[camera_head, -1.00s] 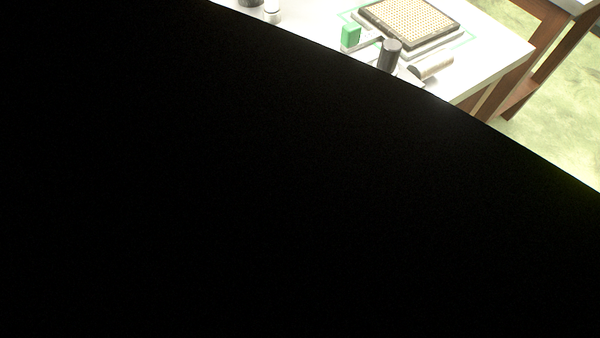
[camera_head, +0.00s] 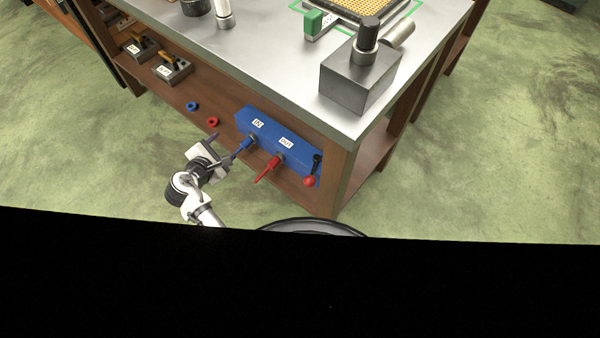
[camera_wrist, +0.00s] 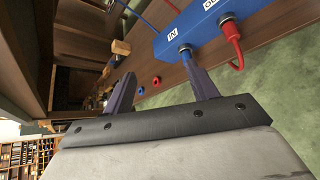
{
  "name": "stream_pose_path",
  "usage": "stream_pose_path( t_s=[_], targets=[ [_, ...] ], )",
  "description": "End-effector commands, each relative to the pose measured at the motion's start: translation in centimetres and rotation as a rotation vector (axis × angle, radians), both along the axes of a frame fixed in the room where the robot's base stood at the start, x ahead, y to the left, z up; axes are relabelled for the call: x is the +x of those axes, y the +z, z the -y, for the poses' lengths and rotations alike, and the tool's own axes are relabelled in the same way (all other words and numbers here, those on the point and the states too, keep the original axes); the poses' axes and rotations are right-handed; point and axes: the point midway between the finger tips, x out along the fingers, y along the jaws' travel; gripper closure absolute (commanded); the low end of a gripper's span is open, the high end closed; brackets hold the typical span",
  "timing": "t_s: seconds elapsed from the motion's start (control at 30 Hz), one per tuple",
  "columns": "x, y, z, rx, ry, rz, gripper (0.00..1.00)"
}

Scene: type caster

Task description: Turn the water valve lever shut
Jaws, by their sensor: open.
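A blue fitting (camera_head: 245,145) is under IN and a red fitting (camera_head: 269,167) under OUT. My gripper (camera_head: 224,148) is open and empty at the box's left end, clear of the lever. In the wrist view, my gripper (camera_wrist: 158,70) has its right finger overlapping the blue fitting (camera_wrist: 185,49); I cannot tell whether they touch. The lever is outside the wrist view.
A blue ring (camera_head: 192,106) and a red ring (camera_head: 213,122) are on the bench front, left of the box. A dark metal block (camera_head: 355,80) with a cylinder stands on the benchtop (camera_head: 265,55). The green floor (camera_head: 450,150) right of the bench is clear. Black hides the lower head view.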

Motion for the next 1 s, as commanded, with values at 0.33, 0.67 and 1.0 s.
stream_pose_path(
  t_s=[0.33, 0.67, 1.0],
  targets=[
    [-7.9, -11.0, 15.7, -0.774, -0.219, -0.365, 0.42],
    [-5.8, -12.7, 19.2, -0.8, -0.23, -0.38, 0.42],
    [-1.7, -15.3, 24.1, -0.795, -0.227, -0.378, 0.42]
  ],
)
